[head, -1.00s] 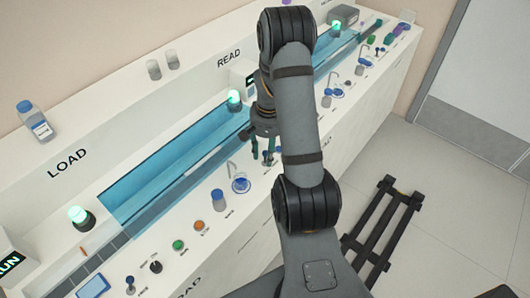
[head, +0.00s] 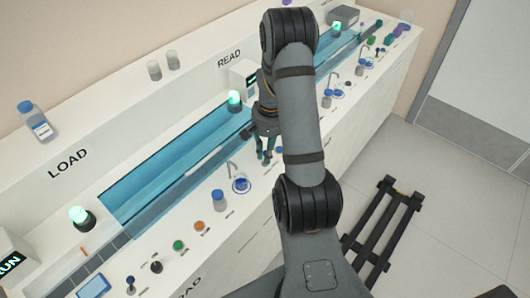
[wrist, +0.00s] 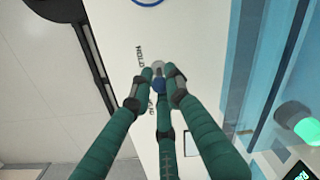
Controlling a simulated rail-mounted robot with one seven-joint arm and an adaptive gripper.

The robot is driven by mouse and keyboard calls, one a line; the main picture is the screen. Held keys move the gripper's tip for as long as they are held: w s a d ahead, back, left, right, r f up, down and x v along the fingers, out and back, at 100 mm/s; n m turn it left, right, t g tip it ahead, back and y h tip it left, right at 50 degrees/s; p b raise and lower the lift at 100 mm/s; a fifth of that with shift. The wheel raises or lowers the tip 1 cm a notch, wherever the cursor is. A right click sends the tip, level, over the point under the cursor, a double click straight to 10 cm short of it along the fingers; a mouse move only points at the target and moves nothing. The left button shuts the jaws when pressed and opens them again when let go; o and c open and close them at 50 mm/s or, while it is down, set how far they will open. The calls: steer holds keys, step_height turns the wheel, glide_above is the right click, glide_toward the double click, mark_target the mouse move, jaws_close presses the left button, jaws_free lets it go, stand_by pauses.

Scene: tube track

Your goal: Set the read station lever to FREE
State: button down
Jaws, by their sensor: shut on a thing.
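The read station lever (wrist: 158,86) shows in the wrist view as a small blue knob between my fingertips. A grey round piece shows just beyond it. Printed HOLD (wrist: 140,58) stands beside it, and a second label nearer the palm is partly covered by a finger. My gripper (wrist: 156,84) has green fingers drawn together around the knob. In the head view my gripper (head: 265,158) points down at the counter's front strip below the READ sign (head: 229,57); the lever is hidden there by the fingers. The lever's exact setting cannot be told.
The blue channel (head: 165,165) runs along the counter behind the front strip. A green lamp (head: 235,100) stands beside my gripper. A tap (head: 233,170) and a blue-capped bottle (head: 218,200) stand to its left.

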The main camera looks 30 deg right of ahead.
steer(key=shift+w+d+g+y+p, duration=0.1)
steer(key=shift+d+g+y+p, duration=0.2)
steer(key=shift+d+y+p, duration=0.35)
steer(key=shift+w+d+f+g+y, duration=0.1)
steer(key=shift+g+y, duration=0.1)
steer(key=shift+y, duration=0.45)
steer(key=shift+w+d+f+g+y, duration=0.1)
steer(key=shift+g+y, duration=0.1)
steer(key=shift+y, duration=0.4)
steer(key=c, duration=1.7)
jaws_free()
steer(key=v, duration=1.2)
